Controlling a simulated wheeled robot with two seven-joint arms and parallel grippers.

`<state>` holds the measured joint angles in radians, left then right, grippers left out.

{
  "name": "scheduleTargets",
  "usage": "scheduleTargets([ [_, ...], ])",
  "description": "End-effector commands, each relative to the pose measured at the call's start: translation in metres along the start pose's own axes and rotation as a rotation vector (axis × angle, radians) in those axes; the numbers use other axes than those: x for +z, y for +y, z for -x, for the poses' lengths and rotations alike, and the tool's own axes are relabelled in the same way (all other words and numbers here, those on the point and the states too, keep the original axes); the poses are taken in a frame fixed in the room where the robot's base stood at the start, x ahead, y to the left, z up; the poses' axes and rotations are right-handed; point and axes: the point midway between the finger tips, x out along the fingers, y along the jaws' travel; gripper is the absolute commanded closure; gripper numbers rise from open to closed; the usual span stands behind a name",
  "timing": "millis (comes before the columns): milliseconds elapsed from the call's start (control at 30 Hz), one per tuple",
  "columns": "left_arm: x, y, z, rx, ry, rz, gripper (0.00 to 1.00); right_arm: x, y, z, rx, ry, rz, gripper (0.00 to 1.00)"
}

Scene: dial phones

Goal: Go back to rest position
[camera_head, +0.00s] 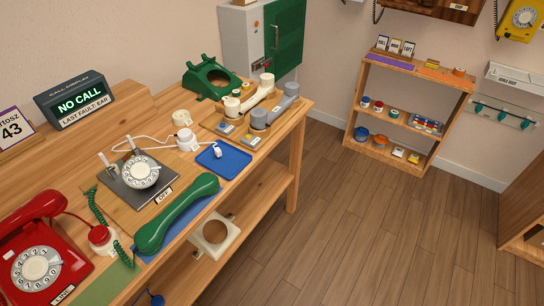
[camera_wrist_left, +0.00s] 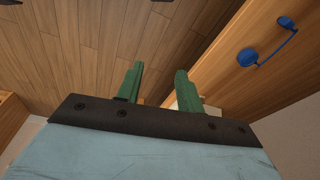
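My left gripper (camera_wrist_left: 161,70) shows only in the left wrist view. Its two green fingers stand apart with nothing between them, above the wooden floor (camera_wrist_left: 85,45) and beside a wooden furniture edge. Neither arm shows in the head view, and my right gripper is in no view. On the workbench (camera_head: 140,105) lie a green handset (camera_head: 177,213) on a blue mat, a red dial phone (camera_head: 40,255) and a dial unit (camera_head: 141,173) on a dark plate.
A blue part with a cord (camera_wrist_left: 247,57) is at the right of the wrist view. A green phone housing (camera_head: 211,78), cream and grey handsets and a blue tray (camera_head: 224,159) share the bench. A low shelf (camera_head: 364,93) stands at the back right. The floor between is clear.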

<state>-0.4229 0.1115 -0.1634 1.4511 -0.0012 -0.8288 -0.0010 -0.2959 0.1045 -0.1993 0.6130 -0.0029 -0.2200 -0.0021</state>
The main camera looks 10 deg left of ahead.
Motion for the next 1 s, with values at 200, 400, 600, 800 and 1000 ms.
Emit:
scheduleTargets([
  [200,0.074,0.0,-0.06,0.0,-0.053,-0.014,0.63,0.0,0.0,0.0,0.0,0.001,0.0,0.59],
  [400,0.138,-0.003,-0.087,-0.002,-0.085,-0.024,0.63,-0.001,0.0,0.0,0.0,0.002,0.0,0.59],
  [600,0.168,-0.004,-0.093,-0.002,-0.099,-0.029,0.63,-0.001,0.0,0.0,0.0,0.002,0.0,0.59],
  [800,0.168,-0.004,-0.093,-0.002,-0.099,-0.029,0.63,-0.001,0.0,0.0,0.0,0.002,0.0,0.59],
  [1000,0.168,-0.004,-0.093,-0.002,-0.099,-0.029,0.63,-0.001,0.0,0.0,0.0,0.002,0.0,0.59],
])
